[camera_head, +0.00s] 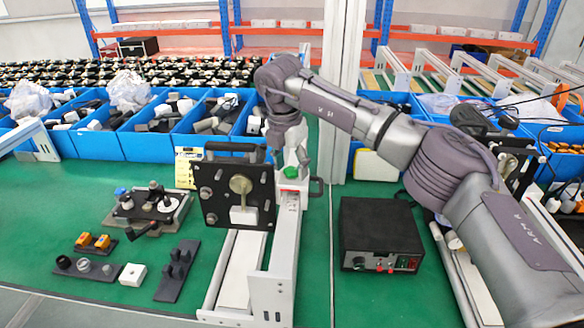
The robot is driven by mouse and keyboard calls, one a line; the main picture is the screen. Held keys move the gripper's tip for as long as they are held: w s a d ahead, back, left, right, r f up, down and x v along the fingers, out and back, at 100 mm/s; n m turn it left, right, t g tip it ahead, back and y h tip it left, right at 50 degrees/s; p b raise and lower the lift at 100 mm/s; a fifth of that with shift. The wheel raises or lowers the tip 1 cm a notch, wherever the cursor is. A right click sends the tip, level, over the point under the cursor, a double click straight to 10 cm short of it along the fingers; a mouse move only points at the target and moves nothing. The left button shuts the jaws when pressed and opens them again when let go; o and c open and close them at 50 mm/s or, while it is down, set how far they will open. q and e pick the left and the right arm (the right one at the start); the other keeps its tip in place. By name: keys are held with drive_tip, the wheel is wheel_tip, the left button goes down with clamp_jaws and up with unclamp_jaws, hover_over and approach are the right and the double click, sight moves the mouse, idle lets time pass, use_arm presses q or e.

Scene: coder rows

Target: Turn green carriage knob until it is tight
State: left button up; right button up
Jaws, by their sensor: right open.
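The green carriage knob (291,172) sits on a white carriage on the upright-plated rail fixture (287,225) in the middle of the bench. My right arm reaches in from the right, and its gripper (287,155) points down just above the knob. The fingers are open and look small and partly merged with the fixture behind. I cannot tell whether they touch the knob or stand around it. A black plate (210,200) with a round brass-coloured part stands just left of the knob. My left gripper is not in view.
A black control box (380,235) stands right of the rail. Small fixtures (150,207) and loose blocks lie on the green bench at left. Blue bins (150,145) line the back. Bare green mat (75,190) shows at far left.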

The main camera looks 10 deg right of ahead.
drive_tip(key=n, duration=0.4)
drive_tip(key=shift+d, duration=0.15)
drive_tip(key=n+y, duration=0.1)
drive_tip(key=n, duration=0.2)
drive_tip(key=shift+s+n+t, duration=0.1)
drive_tip(key=shift+n+t, duration=0.2)
drive_tip(key=n, duration=0.1)
drive_tip(key=n+p, duration=0.1)
drive_tip(key=n, duration=0.3)
drive_tip(key=shift+w+f+y, duration=0.2)
drive_tip(key=shift+w+y, duration=0.1)
drive_tip(key=shift+w, duration=0.1)
drive_tip(key=shift+n+p, duration=0.35)
drive_tip(key=shift+n, duration=0.45)
drive_tip(key=shift+s+d+r+n, duration=0.1)
drive_tip(key=shift+s+r+n, duration=0.2)
drive_tip(key=shift+n, duration=0.4)
drive_tip(key=shift+s+d+r+n+y+p, duration=0.1)
drive_tip(key=shift+s+n+y+p, duration=0.2)
drive_tip(key=shift+n, duration=0.7)
drive_tip(key=shift+w+f, duration=0.25)
drive_tip(key=shift+w, duration=0.1)
